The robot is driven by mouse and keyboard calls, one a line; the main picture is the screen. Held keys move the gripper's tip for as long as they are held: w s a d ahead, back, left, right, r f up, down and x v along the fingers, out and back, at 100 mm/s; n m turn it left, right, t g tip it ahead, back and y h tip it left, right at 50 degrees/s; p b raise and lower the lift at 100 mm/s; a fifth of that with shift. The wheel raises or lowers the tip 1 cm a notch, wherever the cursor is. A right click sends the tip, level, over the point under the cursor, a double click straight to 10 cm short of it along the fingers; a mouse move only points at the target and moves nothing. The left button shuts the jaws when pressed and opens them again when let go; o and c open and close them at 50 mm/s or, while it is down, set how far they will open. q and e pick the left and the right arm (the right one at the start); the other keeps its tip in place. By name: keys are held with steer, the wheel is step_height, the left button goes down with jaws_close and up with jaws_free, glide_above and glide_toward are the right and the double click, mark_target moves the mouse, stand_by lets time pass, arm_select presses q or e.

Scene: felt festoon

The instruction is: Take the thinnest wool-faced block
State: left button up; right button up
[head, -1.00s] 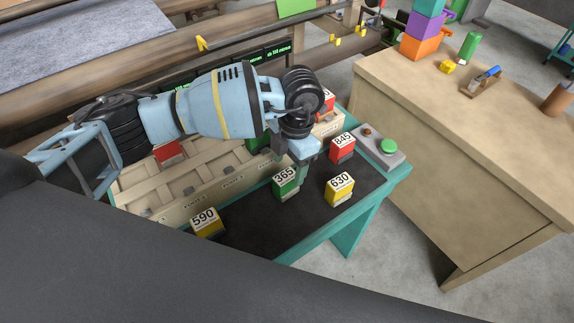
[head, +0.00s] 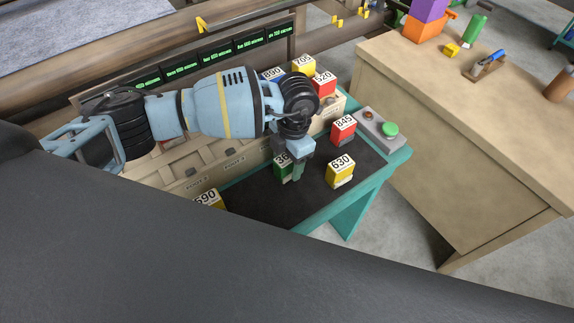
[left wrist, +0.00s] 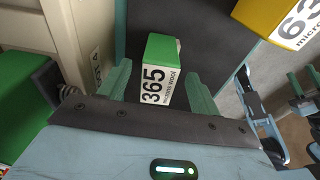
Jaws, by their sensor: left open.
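The green block (head: 282,168) marked 365 stands on the dark mat, its label partly hidden by my gripper. In the left wrist view the same green block (left wrist: 161,70) reads 365 microns wool on its white face. My left gripper (head: 299,168) is open at it. In the left wrist view the block shows between the two spread fingers of the left gripper (left wrist: 160,90), with a gap on each side. Pale blue parts with greenish bars at the right edge of that view may be my other arm; its jaws are unclear.
Yellow 630 (head: 340,170) and red 845 (head: 343,129) stand to the right of the green block; yellow 590 (head: 209,199) is at left. More blocks, including red 520 (head: 324,84), stand behind. A green button box (head: 379,131) is at the table's right end.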

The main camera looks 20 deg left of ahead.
arm_select(q)
step_height(320, 180, down, 2)
steer(key=shift+s+f, duration=0.1)
steer(key=shift+c, duration=0.4)
steer(key=c, duration=1.1)
steer(key=shift+r, duration=0.55)
steer(key=r, duration=0.2)
steer(key=shift+s+d+r, duration=0.25)
steer(key=shift+s+r, duration=0.1)
steer(key=shift+s, duration=0.05)
steer(key=s+d, duration=0.3)
steer(key=s, duration=0.1)
steer(key=s+d+r, duration=0.1)
steer(key=s+d, duration=0.2)
steer(key=s, duration=0.1)
steer(key=s+d, duration=0.3)
steer(key=s, duration=0.1)
steer(key=shift+r, duration=0.15)
